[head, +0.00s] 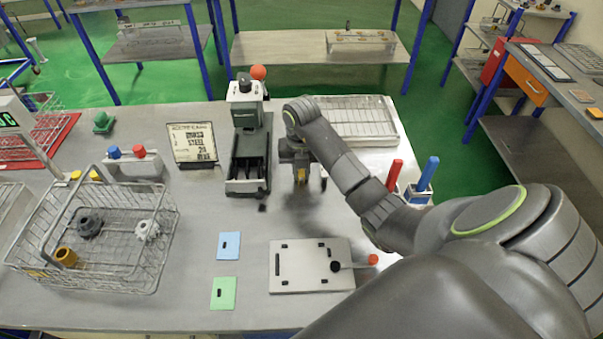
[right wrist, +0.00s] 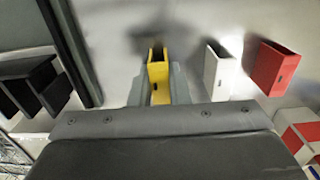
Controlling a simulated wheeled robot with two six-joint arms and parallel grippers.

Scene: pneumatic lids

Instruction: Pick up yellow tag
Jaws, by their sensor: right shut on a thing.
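The yellow tag (right wrist: 158,78) stands between the two fingers of my right gripper in the right wrist view. My right gripper (right wrist: 152,88) is shut on it, with grey fingers on both sides. In the head view my right gripper (head: 300,178) is low over the table, just right of the dark green machine (head: 248,150). Only a little yellow shows there, and the arm hides much of the area. A white tag (right wrist: 217,72) and a red tag (right wrist: 275,68) stand apart to the right in the wrist view. My left gripper is not in view.
A wire basket (head: 125,272) with several fittings stands at the left. A blue plate (head: 229,245), a green plate (head: 223,293) and a slotted grey board (head: 290,281) lie in front. A wire tray (head: 350,103) is behind my arm.

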